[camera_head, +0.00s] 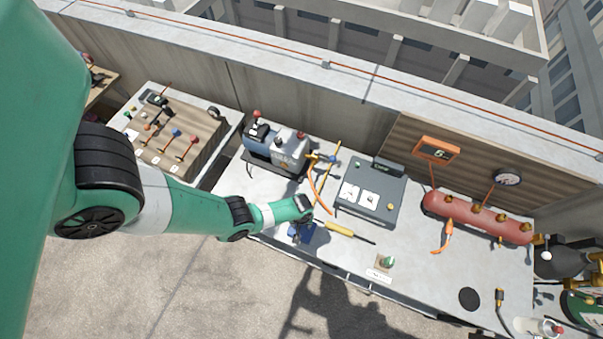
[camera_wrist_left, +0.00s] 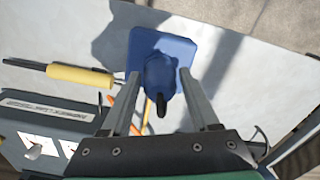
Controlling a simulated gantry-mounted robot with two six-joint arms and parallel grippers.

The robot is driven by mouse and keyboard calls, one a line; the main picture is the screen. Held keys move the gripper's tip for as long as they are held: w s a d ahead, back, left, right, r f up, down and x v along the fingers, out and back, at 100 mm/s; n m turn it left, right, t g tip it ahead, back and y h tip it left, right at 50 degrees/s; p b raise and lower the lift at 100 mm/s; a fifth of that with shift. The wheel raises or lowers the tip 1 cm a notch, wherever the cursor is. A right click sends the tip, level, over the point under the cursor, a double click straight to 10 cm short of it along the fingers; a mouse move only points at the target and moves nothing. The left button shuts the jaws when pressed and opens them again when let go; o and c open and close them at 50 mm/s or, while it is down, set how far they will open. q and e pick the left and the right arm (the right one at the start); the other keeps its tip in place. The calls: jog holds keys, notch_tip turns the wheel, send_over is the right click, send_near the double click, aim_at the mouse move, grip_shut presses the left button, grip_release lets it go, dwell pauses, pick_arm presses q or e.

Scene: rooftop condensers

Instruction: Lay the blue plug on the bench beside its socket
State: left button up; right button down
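The blue plug (camera_wrist_left: 160,75) stands on a square blue socket base (camera_wrist_left: 190,45) on the pale bench top in the left wrist view. A dark cord or stem shows at its near end. My left gripper (camera_wrist_left: 160,76) has one finger on each side of the plug, with narrow gaps visible, so it looks open and not clamped. In the head view the blue base (camera_head: 308,232) lies at the bench's front edge, just below my left gripper (camera_head: 297,228), partly hidden by it. The right gripper cannot be made out.
A yellow-handled tool (camera_head: 338,228) lies right of the socket, with a grey scale (camera_head: 369,190) behind it. A blue-grey pump (camera_head: 277,147) stands at back left. A red tank (camera_head: 478,217) is farther right.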

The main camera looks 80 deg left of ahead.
pick_arm(q)
grip_shut()
